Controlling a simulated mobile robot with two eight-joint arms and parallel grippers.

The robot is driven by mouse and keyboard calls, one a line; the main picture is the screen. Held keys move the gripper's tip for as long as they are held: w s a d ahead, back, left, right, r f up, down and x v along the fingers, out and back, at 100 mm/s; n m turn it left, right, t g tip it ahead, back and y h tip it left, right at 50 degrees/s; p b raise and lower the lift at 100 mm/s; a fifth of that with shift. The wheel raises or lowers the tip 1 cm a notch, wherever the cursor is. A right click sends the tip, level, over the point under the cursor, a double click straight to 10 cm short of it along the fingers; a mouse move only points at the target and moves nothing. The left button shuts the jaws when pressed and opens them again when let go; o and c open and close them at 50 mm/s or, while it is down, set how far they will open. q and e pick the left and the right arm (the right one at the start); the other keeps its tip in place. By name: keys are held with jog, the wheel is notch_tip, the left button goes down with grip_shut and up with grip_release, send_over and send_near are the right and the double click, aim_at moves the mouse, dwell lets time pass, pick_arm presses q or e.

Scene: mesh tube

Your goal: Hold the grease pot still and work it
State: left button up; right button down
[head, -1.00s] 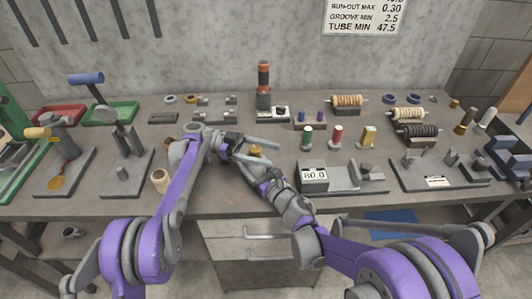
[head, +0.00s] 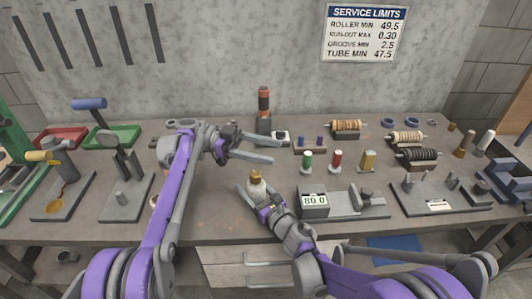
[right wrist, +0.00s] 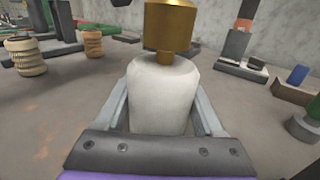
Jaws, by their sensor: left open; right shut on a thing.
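The grease pot (head: 257,189) has a pale white body and a brass cap. It stands between the fingers of my right gripper (head: 251,191), which is shut on its body, at the front middle of the bench. In the right wrist view the pot (right wrist: 160,96) fills the middle, upright, with a finger on each side and its brass cap (right wrist: 170,25) cut off by the top edge. My left gripper (head: 276,152) is open and empty, behind and above the pot, its fingers pointing right. I cannot tell whether the pot touches the bench.
A grey gauge block reading 80.0 (head: 314,202) is just right of my right gripper. Stacked tan rings (right wrist: 93,43) stand left of the pot in the right wrist view.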

pick_arm(q)
jog(key=n+t+h, duration=0.1)
jog(key=n+t, duration=0.5)
jog(key=t, duration=0.3)
send_near(255, 177)
jog(key=w+d+f, duration=0.1)
jog(key=w+d, duration=0.2)
jog(key=d, duration=1)
jog(key=shift+w, duration=0.15)
grip_shut()
